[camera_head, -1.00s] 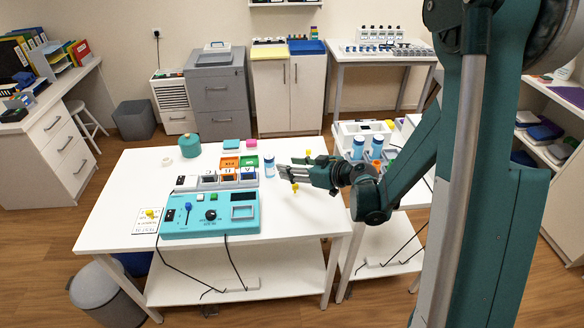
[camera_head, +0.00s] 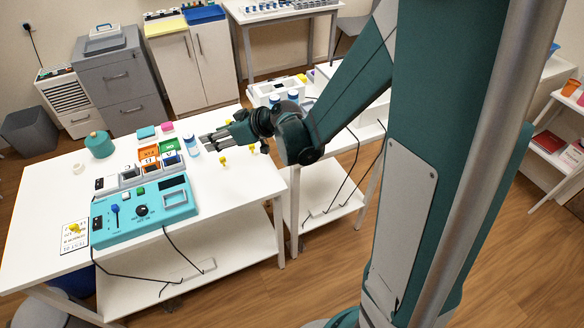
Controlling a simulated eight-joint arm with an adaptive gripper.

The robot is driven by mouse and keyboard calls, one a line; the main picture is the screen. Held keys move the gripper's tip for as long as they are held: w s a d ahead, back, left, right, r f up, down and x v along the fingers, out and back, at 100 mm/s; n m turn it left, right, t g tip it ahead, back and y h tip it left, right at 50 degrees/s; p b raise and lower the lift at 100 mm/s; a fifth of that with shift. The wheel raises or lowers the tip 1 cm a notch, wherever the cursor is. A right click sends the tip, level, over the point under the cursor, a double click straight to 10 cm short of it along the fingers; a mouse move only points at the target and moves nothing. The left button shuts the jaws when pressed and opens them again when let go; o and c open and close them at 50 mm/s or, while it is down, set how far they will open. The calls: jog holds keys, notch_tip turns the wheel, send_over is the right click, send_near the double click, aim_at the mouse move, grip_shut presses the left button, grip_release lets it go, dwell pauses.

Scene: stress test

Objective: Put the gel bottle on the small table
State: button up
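A small white bottle with a blue label and cap (camera_head: 192,146) stands upright on the large white table (camera_head: 225,185); I take it for the gel bottle. My gripper (camera_head: 205,143) points left just beside it, with its grey fingers apart and nothing seen between them. I cannot tell whether a finger touches the bottle. Two similar blue-and-white bottles (camera_head: 293,98) stand on the smaller white table (camera_head: 325,158) to the right, partly hidden behind my arm.
A teal control panel (camera_head: 142,211) with cables fills the front of the large table. Coloured bins (camera_head: 148,153) stand left of the bottle. Small yellow knobbed pieces (camera_head: 223,161) are near my gripper. A white box (camera_head: 275,88) is on the smaller table.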

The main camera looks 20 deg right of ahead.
aim_at(193, 145)
jog(key=s+d+r+m+h, duration=0.2)
jog(key=s+d+r, duration=0.1)
jog(key=s, duration=0.7)
jog(key=s+d+r+m+g+h, duration=0.1)
jog(key=s+d+r+m+h, duration=0.1)
jog(key=s, duration=0.9)
jog(key=s+d+r+m+h, duration=0.3)
jog(key=s+d+r, duration=0.2)
jog(key=s, duration=0.5)
jog(key=d, duration=0.2)
jog(key=shift+s+d+r+h, duration=0.2)
jog(key=shift+d+h, duration=0.1)
jog(key=shift+h, duration=0.1)
jog(key=shift+o, duration=0.5)
jog(key=shift+w, duration=0.15)
